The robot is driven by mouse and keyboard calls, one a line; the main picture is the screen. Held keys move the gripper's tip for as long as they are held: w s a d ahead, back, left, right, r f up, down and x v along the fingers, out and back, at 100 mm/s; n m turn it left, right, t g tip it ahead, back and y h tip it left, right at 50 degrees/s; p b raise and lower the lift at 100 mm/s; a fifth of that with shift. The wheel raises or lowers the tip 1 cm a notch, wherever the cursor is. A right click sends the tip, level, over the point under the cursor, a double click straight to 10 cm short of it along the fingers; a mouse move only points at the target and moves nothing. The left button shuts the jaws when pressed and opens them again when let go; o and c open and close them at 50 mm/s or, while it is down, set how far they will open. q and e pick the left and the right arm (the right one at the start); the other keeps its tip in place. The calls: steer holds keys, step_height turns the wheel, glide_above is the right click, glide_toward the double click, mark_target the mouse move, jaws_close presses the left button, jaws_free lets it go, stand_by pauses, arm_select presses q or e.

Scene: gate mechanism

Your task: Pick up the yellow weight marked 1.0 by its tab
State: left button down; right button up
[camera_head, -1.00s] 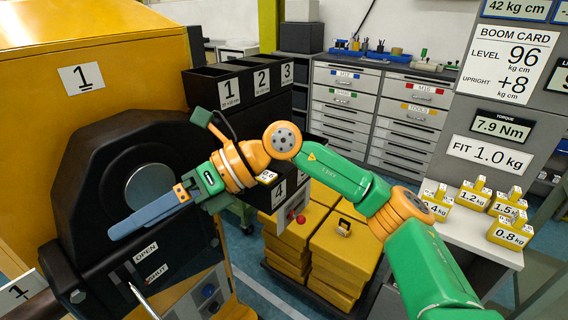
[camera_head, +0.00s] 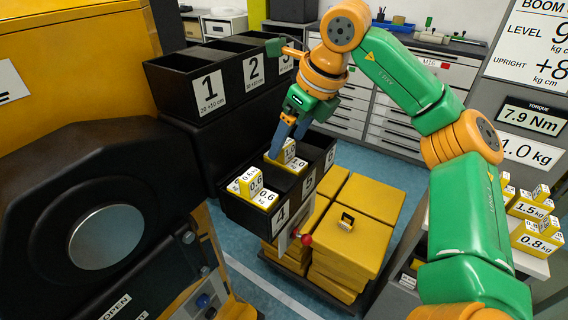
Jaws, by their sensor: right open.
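The yellow weight marked 1.0 (camera_head: 294,166) sits in the lower black bin row, behind the weights marked 0.6. Its upright tab (camera_head: 288,150) carries a small label and rises toward my fingers. My right gripper (camera_head: 290,138) points down over this weight, its two blue fingers apart and nothing held between them. The fingertips are close to the top of the tab; I cannot tell whether they touch it. A yellow weight marked 0.6 (camera_head: 252,184) stands in the front compartment, marked 4. My left gripper is not in view.
Black bins marked 1 (camera_head: 208,88) and 2 stand left of my gripper. Bin walls marked 4 and 5 enclose the weights. A red knob (camera_head: 306,240) sticks out below them. Yellow slabs (camera_head: 350,225) are stacked at right. More weights (camera_head: 536,238) stand on the right-hand counter.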

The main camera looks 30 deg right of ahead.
mark_target(286, 143)
steer(key=shift+s+a+f, duration=0.15)
steer(key=shift+f, duration=0.3)
steer(key=shift+s+a+f, duration=0.15)
steer(key=shift+f, duration=0.3)
steer(key=shift+w+d+f, duration=0.1)
steer(key=shift+w+f, duration=0.15)
steer(key=shift+w, duration=0.25)
steer(key=shift+w+f, duration=0.25)
steer(key=shift+w, duration=0.4)
steer(key=shift+c, duration=1.1)
steer(key=shift+s+r, duration=0.15)
steer(key=shift+s, duration=0.2)
steer(key=c, duration=1.1)
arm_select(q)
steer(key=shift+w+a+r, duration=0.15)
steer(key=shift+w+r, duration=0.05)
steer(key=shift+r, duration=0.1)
arm_select(e)
steer(key=shift+w+d, duration=0.1)
steer(key=shift+w, duration=0.05)
